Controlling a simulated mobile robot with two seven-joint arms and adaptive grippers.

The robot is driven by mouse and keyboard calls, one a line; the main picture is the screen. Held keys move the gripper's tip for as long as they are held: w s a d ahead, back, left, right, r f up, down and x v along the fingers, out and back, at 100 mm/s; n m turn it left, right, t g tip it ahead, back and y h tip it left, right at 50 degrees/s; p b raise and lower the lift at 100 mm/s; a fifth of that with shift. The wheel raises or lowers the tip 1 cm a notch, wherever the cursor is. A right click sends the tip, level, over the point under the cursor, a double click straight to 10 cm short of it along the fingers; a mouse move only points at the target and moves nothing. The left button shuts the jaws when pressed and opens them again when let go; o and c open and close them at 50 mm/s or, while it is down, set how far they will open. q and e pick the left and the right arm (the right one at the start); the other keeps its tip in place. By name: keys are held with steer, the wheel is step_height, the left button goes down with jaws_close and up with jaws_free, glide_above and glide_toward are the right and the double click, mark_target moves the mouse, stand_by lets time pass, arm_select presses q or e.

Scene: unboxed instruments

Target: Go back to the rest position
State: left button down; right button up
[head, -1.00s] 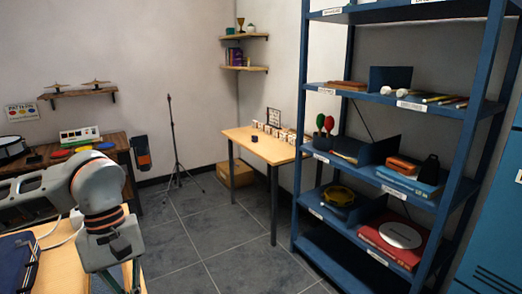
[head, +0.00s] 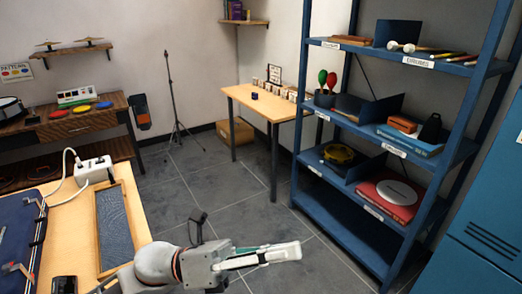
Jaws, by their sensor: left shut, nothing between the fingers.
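My left gripper (head: 268,255) is in the lower middle of the head view, pointing right. Its fingers are together and nothing shows between them. It is over the grey tiled floor, past the right edge of the near wooden table (head: 65,219). My left arm comes in from the bottom edge. My right gripper is not in the head view.
The near table holds a blue case (head: 22,240), a white power strip (head: 93,170) and a grey-lined tray (head: 112,226). A blue shelf rack (head: 340,185) stands right, beside a blue cabinet (head: 490,220). A small table (head: 262,104) and a black stand (head: 172,100) stand behind.

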arm_select(q)
steer(key=w+a+f+n+t+y, duration=0.3)
steer(key=a+f+n+t+y, duration=0.25)
steer(key=n, duration=0.55)
steer(key=w+a+f+n+t+y, duration=0.35)
steer(key=f+n+t, duration=0.25)
steer(key=f+n, duration=0.3)
steer(key=w+a+f+n+t+y, duration=0.3)
steer(key=a+f+n+t, duration=0.25)
steer(key=n, duration=0.65)
steer(key=s+a+f+n+g+y, duration=0.1)
steer(key=s+a+f+n+y, duration=0.1)
steer(key=f, duration=0.5)
steer(key=s+a+f+n+g+y, duration=0.2)
steer(key=s+a+f+n, duration=0.2)
steer(key=s+f, duration=0.3)
steer(key=s+a+f+n+g+y, duration=0.2)
steer(key=s+a+f+n, duration=0.1)
steer(key=f, duration=0.4)
steer(key=shift+s+a+f+n+y, duration=0.35)
steer(key=shift+s+a+n+y, duration=0.05)
steer(key=shift+s+n, duration=0.55)
